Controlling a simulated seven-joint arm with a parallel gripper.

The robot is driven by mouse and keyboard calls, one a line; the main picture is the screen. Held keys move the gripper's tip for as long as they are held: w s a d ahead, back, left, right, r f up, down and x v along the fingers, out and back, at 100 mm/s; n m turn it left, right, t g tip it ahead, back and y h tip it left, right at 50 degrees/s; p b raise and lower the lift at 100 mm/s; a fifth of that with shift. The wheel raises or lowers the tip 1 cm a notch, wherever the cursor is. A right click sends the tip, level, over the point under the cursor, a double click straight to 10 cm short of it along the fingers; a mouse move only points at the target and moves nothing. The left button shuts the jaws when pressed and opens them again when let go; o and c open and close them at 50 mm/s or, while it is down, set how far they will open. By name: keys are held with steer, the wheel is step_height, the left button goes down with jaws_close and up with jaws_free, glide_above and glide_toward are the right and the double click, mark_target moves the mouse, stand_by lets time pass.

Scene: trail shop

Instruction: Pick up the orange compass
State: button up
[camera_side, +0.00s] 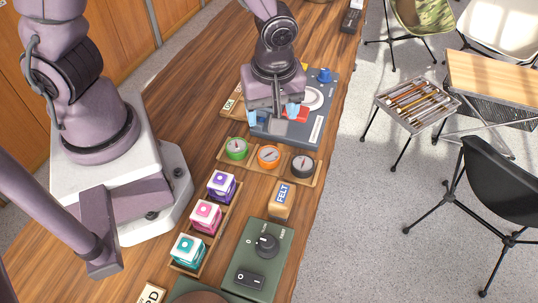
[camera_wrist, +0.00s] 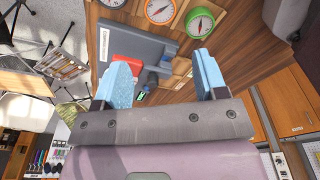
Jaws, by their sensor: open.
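The orange compass (camera_side: 269,157) sits in the middle of a wooden tray (camera_side: 309,182), between a green compass (camera_side: 236,148) on its left and a black compass (camera_side: 303,166) on its right. In the wrist view the orange compass (camera_wrist: 159,11) is at the top edge, partly cut off. My gripper (camera_side: 281,112) is above the grey-blue device, just behind the compass tray in the side view. Its pale blue fingers are apart with nothing between them. In the wrist view my gripper (camera_wrist: 165,82) points toward the device, away from the compasses.
The grey-blue device (camera_side: 318,107) has a red part and a blue knob. Boxes in purple, pink and teal (camera_side: 188,250) stand in a wooden tray. A FELT block (camera_side: 282,199) and a green switch box (camera_side: 252,270) are close to the compass tray. The table's right edge is near.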

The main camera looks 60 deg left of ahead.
glide_above(269, 153)
steer(key=f, duration=0.6)
steer(key=shift+d+f, duration=0.25)
steer(key=shift+f, duration=0.05)
steer(key=shift+a+f, duration=0.15)
steer(key=shift+f, duration=3)
steer(key=c, duration=0.7)
